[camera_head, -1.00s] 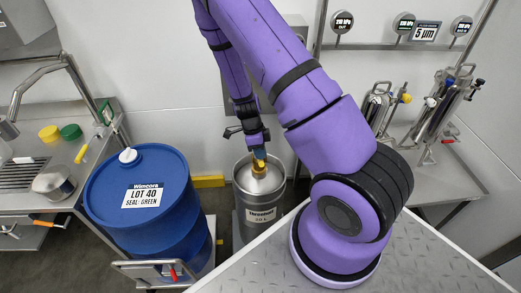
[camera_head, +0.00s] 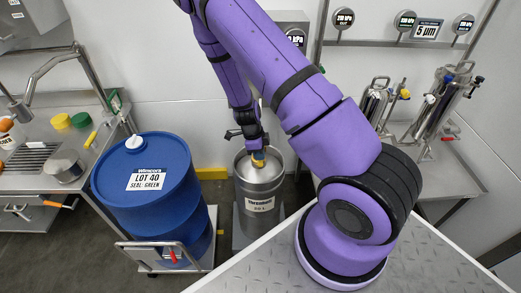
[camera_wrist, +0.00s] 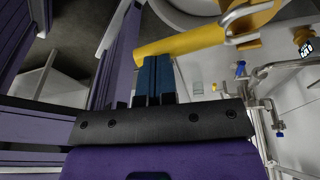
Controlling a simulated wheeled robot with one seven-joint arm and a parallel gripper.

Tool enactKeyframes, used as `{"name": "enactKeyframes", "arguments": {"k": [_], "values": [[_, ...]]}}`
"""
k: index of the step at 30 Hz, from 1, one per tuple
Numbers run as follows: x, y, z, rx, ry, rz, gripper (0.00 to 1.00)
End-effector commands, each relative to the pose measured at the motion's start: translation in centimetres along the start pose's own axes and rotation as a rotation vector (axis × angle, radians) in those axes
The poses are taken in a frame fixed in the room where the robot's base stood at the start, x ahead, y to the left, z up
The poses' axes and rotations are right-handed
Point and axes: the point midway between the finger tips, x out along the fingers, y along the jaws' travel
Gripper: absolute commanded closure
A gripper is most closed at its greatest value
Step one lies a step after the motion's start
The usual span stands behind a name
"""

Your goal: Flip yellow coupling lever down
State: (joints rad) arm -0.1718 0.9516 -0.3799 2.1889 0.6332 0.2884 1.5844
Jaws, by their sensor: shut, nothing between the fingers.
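The yellow coupling lever (camera_wrist: 215,38) shows in the wrist view as a thick yellow bar slanting up to the right, just beyond my fingertips. In the head view a small yellow part (camera_head: 258,163) shows on top of the steel keg (camera_head: 260,190), right under my gripper (camera_head: 257,152). My gripper's blue fingers (camera_wrist: 154,62) are shut together with nothing between them. Their tips overlap the bar's lower edge in the wrist view; I cannot tell whether they touch it. The coupling's far side is hidden.
A blue drum (camera_head: 150,185) on a trolley stands left of the keg. A sink counter (camera_head: 80,181) is at the far left. Steel filter housings (camera_head: 436,105) stand on a bench at the right. A metal plate deck (camera_head: 440,262) lies in front.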

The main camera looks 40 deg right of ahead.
Motion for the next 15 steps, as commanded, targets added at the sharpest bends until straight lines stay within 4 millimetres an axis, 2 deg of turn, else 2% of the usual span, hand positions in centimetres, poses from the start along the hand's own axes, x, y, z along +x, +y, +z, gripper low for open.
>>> {"name": "enactKeyframes", "arguments": {"k": [6,15], "values": [[1.0,0.4,0.1,0.001,0.001,0.001,1.0],[1.5,0.5,0.2,0.001,0.0,0.0,1.0]]}}
